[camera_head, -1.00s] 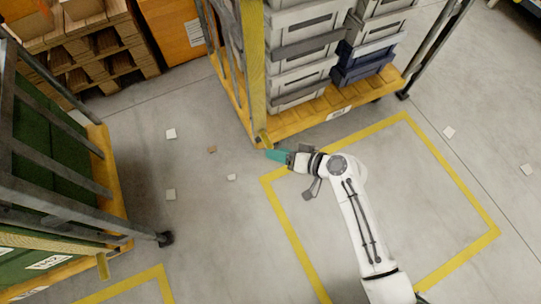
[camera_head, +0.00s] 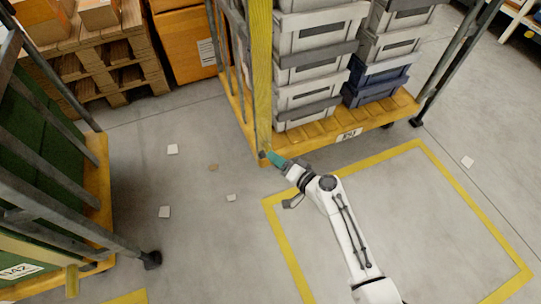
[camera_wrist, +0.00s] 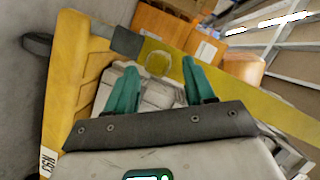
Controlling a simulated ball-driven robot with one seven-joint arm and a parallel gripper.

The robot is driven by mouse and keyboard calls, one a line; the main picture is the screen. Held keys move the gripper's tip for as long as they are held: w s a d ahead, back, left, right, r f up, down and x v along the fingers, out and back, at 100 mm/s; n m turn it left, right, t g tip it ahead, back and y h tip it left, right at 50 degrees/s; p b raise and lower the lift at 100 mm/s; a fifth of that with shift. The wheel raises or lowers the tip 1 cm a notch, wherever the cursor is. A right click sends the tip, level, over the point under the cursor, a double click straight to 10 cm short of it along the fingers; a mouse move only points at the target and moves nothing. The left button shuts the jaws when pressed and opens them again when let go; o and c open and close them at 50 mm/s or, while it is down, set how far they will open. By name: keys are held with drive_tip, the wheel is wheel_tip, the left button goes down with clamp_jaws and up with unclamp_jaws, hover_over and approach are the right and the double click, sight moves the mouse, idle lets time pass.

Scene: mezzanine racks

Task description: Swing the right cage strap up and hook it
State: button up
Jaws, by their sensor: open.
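The yellow strap (camera_head: 262,80) of the right cage hangs straight down along the cage's left front post, and its lower end is near the yellow base. In the wrist view the strap (camera_wrist: 225,88) crosses the picture slantwise, with a round ring-like mark near its end. My gripper (camera_head: 272,156) is at the strap's lower end. Its teal fingers (camera_wrist: 160,66) are spread apart with the strap's end showing between and beyond their tips; they are not closed on it. I cannot tell whether they touch it. The strap's hook point is not clear in view.
The right cage base (camera_head: 335,125) carries stacked grey crates (camera_head: 308,64) and blue ones (camera_head: 370,90). Another cage (camera_head: 70,205) stands at left, with a strap hanging. Pallets (camera_head: 105,55) are behind. Yellow-marked floor (camera_head: 430,220) is free around my arm.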

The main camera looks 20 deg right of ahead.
drive_tip(key=shift+b+x, duration=0.45)
drive_tip(key=shift+x, duration=1.75)
clamp_jaws()
